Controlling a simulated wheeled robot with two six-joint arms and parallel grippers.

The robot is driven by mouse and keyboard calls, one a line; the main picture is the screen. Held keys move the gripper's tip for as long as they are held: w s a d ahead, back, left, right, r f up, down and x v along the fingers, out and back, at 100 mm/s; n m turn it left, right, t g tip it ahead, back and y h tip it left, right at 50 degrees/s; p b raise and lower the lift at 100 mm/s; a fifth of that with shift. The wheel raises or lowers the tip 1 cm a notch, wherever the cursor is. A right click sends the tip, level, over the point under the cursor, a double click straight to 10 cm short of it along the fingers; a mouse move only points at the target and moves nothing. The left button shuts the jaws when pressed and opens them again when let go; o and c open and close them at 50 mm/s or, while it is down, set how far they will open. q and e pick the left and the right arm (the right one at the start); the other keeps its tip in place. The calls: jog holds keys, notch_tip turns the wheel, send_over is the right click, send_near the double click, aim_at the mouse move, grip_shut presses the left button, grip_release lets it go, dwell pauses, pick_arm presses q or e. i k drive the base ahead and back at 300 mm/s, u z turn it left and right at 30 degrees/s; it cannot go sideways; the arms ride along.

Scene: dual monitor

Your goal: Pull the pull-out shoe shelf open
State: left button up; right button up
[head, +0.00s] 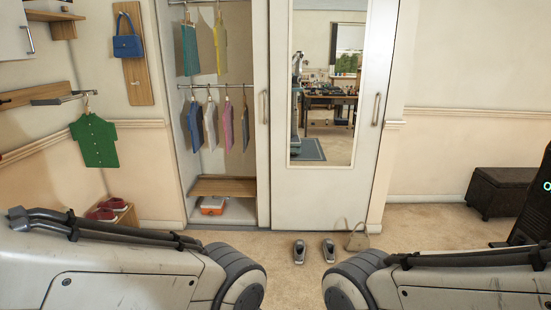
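A wooden shelf (224,187) sits low inside the open left part of the white wardrobe, and it looks to be the pull-out shoe shelf. It lies within the wardrobe's front line. An orange box with a pale lid (212,205) stands on the wardrobe floor under it. The wardrobe is across the room, beyond my arms. Thick links of my two arms fill the lower left and lower right of the head view. Neither gripper shows in this view.
A mirrored door (281,190) covers the wardrobe's right part. Clothes hang on two rails above the shelf. Grey shoes (299,252) and a beige bag (357,237) stand on the carpet before the door. Red shoes (102,214) sit at left, a dark ottoman (497,192) at right.

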aim_at(205, 185)
jog(key=u, duration=0.1)
jog(key=i, duration=2)
jog(key=u, duration=0.5)
jog(key=i, duration=2.05)
jog(key=u, duration=0.45)
jog(key=i, duration=0.95)
jog(key=u, duration=0.15)
